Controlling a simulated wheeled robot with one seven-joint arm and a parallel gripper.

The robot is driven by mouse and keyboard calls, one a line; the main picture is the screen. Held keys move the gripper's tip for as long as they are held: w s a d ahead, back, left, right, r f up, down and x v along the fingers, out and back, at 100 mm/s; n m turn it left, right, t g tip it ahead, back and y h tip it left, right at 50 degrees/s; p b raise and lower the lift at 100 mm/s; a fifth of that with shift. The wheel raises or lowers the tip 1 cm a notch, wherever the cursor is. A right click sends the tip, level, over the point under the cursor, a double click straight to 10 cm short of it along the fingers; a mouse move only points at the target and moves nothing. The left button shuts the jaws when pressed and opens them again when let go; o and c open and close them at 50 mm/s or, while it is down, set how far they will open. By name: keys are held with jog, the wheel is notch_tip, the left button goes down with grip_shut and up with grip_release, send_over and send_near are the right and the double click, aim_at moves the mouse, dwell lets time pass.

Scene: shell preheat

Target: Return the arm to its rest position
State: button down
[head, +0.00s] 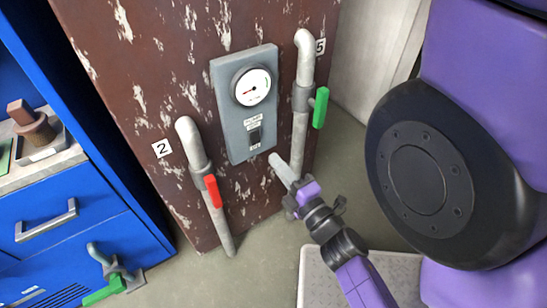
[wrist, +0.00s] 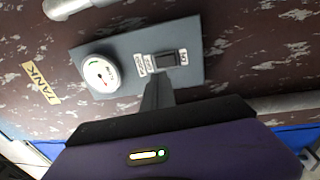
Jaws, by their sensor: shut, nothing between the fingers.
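My gripper (wrist: 157,90) is shut and empty. In the wrist view its dark fingers point toward the grey control panel (wrist: 195,60), and their tips appear just below its black switch (wrist: 172,60). Whether they touch the panel I cannot tell. In the head view the purple end of my arm (head: 306,191) reaches up from the bottom, in front of the tank's lower right part.
The rusty brown tank (head: 130,95) fills the middle. Pipe 2 (head: 190,145) has a red handle (head: 213,191); pipe 5 (head: 304,65) has a green handle (head: 320,107). A blue cabinet (head: 85,215) stands left. Clear floor (head: 250,275) lies in front.

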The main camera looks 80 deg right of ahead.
dwell(0.6)
jog(key=a+r+m+t+y, duration=0.2)
jog(key=a+m+y, duration=0.6)
jog(key=a+y, duration=1.3)
jog(key=a+r+h+p, duration=0.2)
jog(key=r+h+p, duration=0.1)
jog(key=r+p, duration=0.9)
jog(key=a+r+h+p, duration=0.3)
jog(key=r+p, duration=1)
jog(key=shift+s+p, duration=0.3)
jog(key=shift+p, duration=0.05)
